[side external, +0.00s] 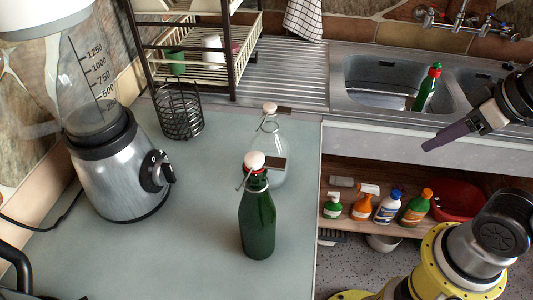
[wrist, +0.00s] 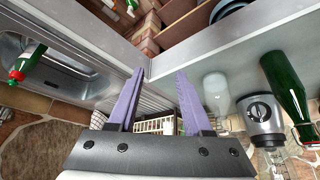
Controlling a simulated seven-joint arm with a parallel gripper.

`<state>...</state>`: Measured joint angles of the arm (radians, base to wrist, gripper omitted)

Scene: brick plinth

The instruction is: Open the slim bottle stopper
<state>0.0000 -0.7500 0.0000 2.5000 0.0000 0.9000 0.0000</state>
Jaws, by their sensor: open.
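A slim green glass bottle (side external: 257,222) stands upright on the pale counter, with a white swing-top stopper (side external: 254,160) and wire bail at its neck. The stopper appears seated on the mouth. The green bottle also shows at the right of the wrist view (wrist: 285,88). A wider clear bottle (side external: 279,140) with a pale stopper (side external: 269,107) stands just behind it, partly hidden. My gripper (side external: 428,146) is open and empty, well to the right of both bottles, near the sink's front edge. In the wrist view, its two purple fingers (wrist: 160,75) are apart with nothing between them.
A blender (side external: 118,175) stands left of the bottles, and a wire basket (side external: 180,112) and dish rack (side external: 240,55) behind. Another green bottle (side external: 427,88) leans in the sink (side external: 372,80). Spray bottles (side external: 366,203) stand on the shelf below.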

